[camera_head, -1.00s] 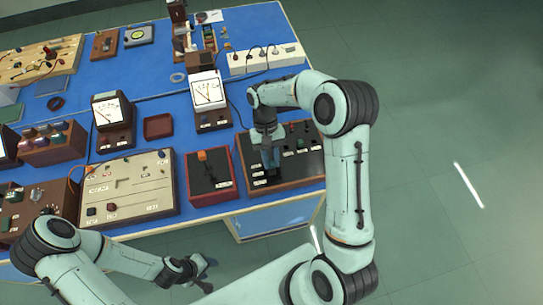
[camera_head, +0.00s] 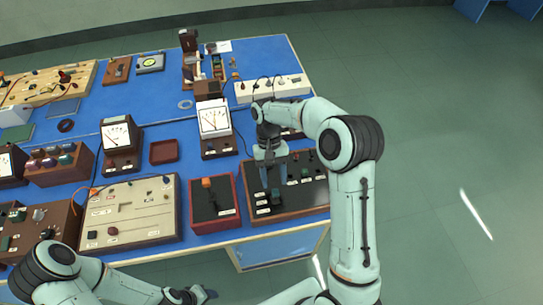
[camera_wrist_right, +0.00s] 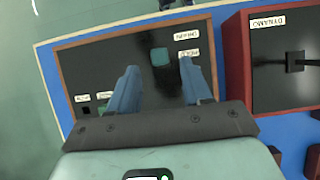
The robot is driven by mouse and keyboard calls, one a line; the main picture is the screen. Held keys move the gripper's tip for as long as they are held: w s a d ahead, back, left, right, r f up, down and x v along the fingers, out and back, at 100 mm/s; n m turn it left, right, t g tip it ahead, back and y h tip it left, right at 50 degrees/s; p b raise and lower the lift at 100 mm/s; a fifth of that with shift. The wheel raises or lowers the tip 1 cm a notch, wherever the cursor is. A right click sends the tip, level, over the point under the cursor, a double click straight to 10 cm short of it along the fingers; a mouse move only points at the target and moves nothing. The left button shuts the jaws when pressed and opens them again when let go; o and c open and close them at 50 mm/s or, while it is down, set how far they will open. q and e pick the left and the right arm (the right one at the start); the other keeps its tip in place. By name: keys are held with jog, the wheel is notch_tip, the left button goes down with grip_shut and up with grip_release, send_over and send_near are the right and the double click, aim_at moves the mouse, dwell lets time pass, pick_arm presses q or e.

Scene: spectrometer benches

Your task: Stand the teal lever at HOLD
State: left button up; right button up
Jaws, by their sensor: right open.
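The teal lever shows in the right wrist view as a square teal cap (camera_wrist_right: 160,57) above a dark panel (camera_wrist_right: 110,62), between and just beyond my right fingertips. My right gripper (camera_wrist_right: 161,78) is open, with its two blue fingers apart on either side of the lever's line. In the head view my right gripper (camera_head: 271,180) points down over the left part of the wood-framed panel (camera_head: 308,202); its fingers partly hide the lever there.
A red-framed box (camera_head: 226,222) with an orange-topped lever stands just left of the panel; the wrist view shows its DYNAMO label. A beige panel (camera_head: 150,228) is further left. A white meter (camera_head: 214,122) stands behind. Open floor lies to the right.

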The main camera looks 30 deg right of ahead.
jog(key=v, duration=0.9)
jog(key=shift+r, duration=0.2)
jog(key=shift+w, duration=0.1)
